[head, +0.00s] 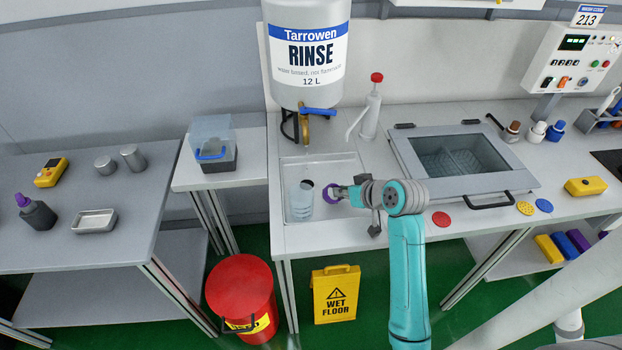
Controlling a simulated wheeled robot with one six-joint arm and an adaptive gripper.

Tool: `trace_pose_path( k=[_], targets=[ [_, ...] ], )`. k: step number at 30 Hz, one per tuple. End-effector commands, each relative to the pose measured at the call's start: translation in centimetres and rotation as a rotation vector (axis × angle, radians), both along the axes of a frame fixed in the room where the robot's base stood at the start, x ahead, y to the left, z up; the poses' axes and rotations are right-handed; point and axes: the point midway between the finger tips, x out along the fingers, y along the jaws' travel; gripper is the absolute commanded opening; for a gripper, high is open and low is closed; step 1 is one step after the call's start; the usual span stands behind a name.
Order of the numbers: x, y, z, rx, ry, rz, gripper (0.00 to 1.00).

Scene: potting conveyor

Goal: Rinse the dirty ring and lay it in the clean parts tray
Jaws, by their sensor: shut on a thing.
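My gripper (339,194) is shut on a small purple ring (327,195) and holds it over the white sink basin (345,158), near the basin's right side. Any dirt on the ring is too small to make out. A clear beaker-like vessel (300,202) stands in the basin just left of the ring. The large grey Rinse container (307,90) hangs above the back of the basin, its tap with a blue lever (318,111) pointing down. A small shallow metal tray (95,221) lies on the left table; I cannot tell whether it is the clean parts tray.
A lidded tank (462,160) with a glass window is right of the basin. A clear box (212,145) sits on the side stand. A red bin (240,290) and a yellow wet floor sign (335,295) stand on the floor.

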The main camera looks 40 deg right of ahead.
Motion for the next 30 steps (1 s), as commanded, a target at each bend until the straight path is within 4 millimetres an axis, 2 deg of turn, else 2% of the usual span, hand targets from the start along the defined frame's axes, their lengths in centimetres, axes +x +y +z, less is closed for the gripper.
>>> trace_pose_path(
  k=[21, 30],
  targets=[
    [-4.5, -0.5, 3.7, -0.001, -0.001, -0.001, 0.00],
    [-4.9, -0.4, 3.9, 0.000, 0.000, 0.000, 0.00]
  ],
)
